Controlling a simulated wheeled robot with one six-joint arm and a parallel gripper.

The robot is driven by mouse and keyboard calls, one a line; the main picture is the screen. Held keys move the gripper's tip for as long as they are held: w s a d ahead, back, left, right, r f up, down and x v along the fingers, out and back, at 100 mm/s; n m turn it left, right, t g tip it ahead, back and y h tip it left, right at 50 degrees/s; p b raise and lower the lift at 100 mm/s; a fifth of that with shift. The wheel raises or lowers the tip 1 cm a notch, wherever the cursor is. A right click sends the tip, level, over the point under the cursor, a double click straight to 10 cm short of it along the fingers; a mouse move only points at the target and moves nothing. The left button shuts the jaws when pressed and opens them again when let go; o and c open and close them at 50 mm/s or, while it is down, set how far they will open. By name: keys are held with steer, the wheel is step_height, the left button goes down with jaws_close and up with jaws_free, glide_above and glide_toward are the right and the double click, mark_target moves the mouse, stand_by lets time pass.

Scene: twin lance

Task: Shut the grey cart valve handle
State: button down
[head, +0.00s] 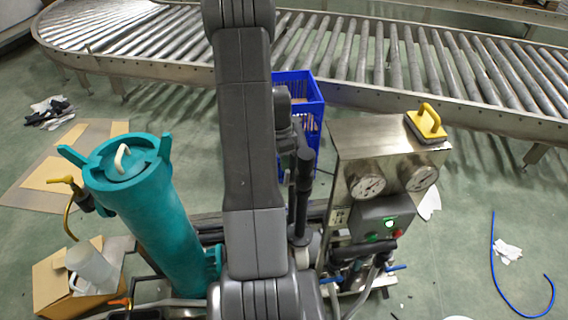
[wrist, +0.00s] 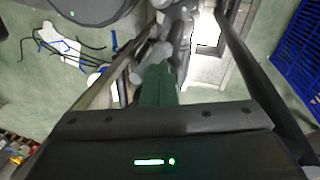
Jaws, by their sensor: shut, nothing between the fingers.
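The metal cart stands in front of me in the head view, with a steel gauge panel (head: 375,140) and a teal canister (head: 150,215). I cannot single out a grey valve handle there; my arm covers the cart's middle. In the wrist view, light grey pipe or valve parts (wrist: 155,50) lie just beyond my gripper (wrist: 160,72). One of them may be the grey handle, but I cannot tell. My gripper is shut and empty, its dark green fingers close to these parts. Contact is not clear. My gripper's tip is not clear in the head view.
Blue handles (head: 393,268) sit low on the cart's right, and a yellow handle (head: 66,181) at its left. A blue crate (head: 312,95) stands behind, before a roller conveyor (head: 345,50). A blue hose (head: 495,260) lies on open floor at right.

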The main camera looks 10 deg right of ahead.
mark_target(287, 176)
steer(key=s+t+b, duration=0.2)
steer(key=b, duration=0.3)
steer(key=s+f+t+b, duration=0.1)
steer(key=s+t+b, duration=0.1)
steer(key=b, duration=0.4)
steer(key=shift+f+t+b, duration=0.2)
steer(key=shift+t+b, duration=0.1)
steer(key=shift+t, duration=0.3)
steer(key=s+f+t+b, duration=0.4)
steer(key=s+t+b, duration=0.1)
steer(key=b, duration=0.8)
steer(key=shift+s+f, duration=0.3)
step_height(287, 176, up, 5)
steer(key=p, duration=0.4)
steer(key=s+a+r+p, duration=0.1)
steer(key=s+r+p, duration=0.3)
steer(key=s, duration=0.4)
steer(key=shift+s+a+t+p, duration=0.25)
steer(key=shift+s+t+p, duration=0.05)
steer(key=shift+s+p, duration=0.05)
